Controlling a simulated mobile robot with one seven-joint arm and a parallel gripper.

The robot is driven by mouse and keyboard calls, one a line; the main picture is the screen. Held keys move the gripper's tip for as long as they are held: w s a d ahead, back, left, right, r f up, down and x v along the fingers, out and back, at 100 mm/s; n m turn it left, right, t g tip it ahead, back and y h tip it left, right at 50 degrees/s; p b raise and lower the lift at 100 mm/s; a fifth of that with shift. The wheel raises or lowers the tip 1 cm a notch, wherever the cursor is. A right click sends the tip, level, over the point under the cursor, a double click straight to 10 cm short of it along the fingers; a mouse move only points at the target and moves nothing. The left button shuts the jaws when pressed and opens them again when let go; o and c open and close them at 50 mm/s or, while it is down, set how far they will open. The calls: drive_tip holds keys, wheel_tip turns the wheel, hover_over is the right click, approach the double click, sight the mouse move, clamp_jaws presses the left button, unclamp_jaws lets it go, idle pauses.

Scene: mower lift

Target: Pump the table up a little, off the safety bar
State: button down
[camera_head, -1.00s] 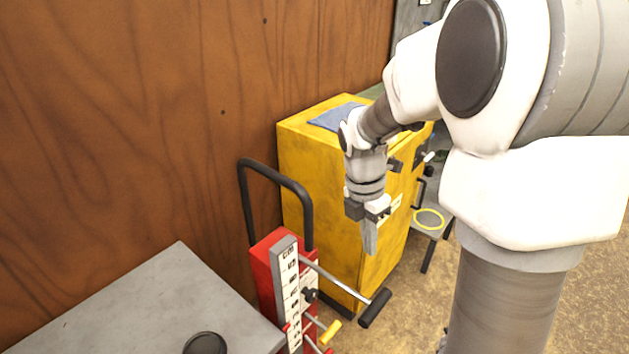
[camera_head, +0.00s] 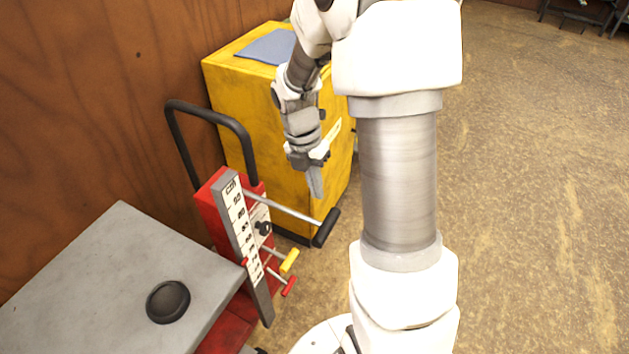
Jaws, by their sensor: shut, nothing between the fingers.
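The lift table (camera_head: 95,268) is a grey flat top at the lower left. Its red column (camera_head: 211,208) carries a cm scale (camera_head: 240,222) and a black push handle (camera_head: 213,113). A metal lever with a black grip (camera_head: 325,228) sticks out to the right from the column. Below it are a yellow-tipped lever (camera_head: 289,261) and a red-tipped lever (camera_head: 288,287). My gripper (camera_head: 316,190) points down, shut and empty, above the black-gripped lever and apart from it. I cannot make out the safety bar.
A black round knob (camera_head: 168,301) lies on the table top. A yellow cabinet (camera_head: 237,92) with a blue cloth (camera_head: 267,46) stands behind my gripper. A wooden wall (camera_head: 70,110) closes off the left. The floor (camera_head: 520,190) to the right is open.

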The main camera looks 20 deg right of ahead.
sight(325, 224)
drive_tip(key=f, duration=0.3)
drive_tip(key=s+f+b, duration=0.1)
drive_tip(key=f, duration=0.2)
drive_tip(key=d+f, duration=0.1)
drive_tip(key=f, duration=0.1)
drive_tip(key=shift+s+f, duration=0.2)
drive_tip(key=shift+f, duration=0.2)
